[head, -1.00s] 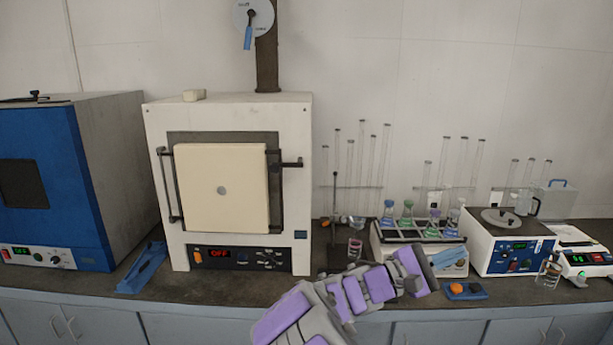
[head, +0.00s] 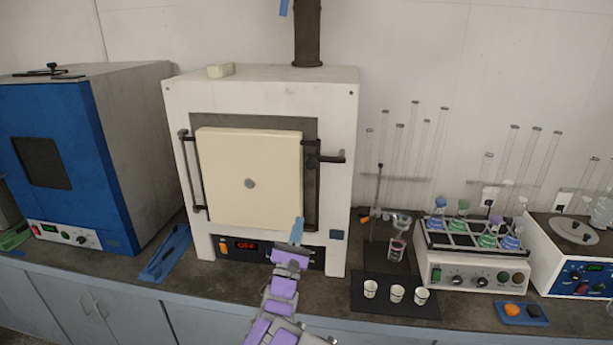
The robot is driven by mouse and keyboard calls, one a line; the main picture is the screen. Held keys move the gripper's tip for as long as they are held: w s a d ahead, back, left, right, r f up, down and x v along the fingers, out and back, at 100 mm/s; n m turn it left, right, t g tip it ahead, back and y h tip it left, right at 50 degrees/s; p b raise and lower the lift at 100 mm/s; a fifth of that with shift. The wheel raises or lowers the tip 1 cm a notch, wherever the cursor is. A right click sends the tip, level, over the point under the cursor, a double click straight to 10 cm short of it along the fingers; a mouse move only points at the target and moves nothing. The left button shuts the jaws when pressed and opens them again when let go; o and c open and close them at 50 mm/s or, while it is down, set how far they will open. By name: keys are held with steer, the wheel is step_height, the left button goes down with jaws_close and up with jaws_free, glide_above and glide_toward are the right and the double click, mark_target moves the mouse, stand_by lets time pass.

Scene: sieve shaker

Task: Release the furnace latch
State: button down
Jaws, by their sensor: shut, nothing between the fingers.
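The white furnace (head: 335,110) stands on the counter with its cream door (head: 249,185) closed against a dark frame. The dark latch (head: 325,158) is at the door's right edge, with its handle sticking out to the right. A dark vertical bar runs down below it. My gripper (head: 297,229), with blue fingers, is shut and empty. It appears in front of the door's lower right corner, below the latch and apart from it. My purple and grey arm hides part of the control panel (head: 240,246), whose display reads OFF.
A blue oven (head: 50,165) stands at left, with a blue tool (head: 165,252) on the counter between it and the furnace. At right are a dark mat (head: 395,305) with three small crucibles, a flask shaker (head: 475,272), glassware and a blue tray (head: 522,314).

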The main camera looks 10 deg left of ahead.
steer(key=shift+a, duration=0.25)
steer(key=shift+w, duration=0.1)
steer(key=s+r+b+x, duration=0.1)
steer(key=r+b+x, duration=0.1)
steer(key=x, duration=1)
steer(key=shift+s+r, duration=0.15)
steer(key=shift+r, duration=0.15)
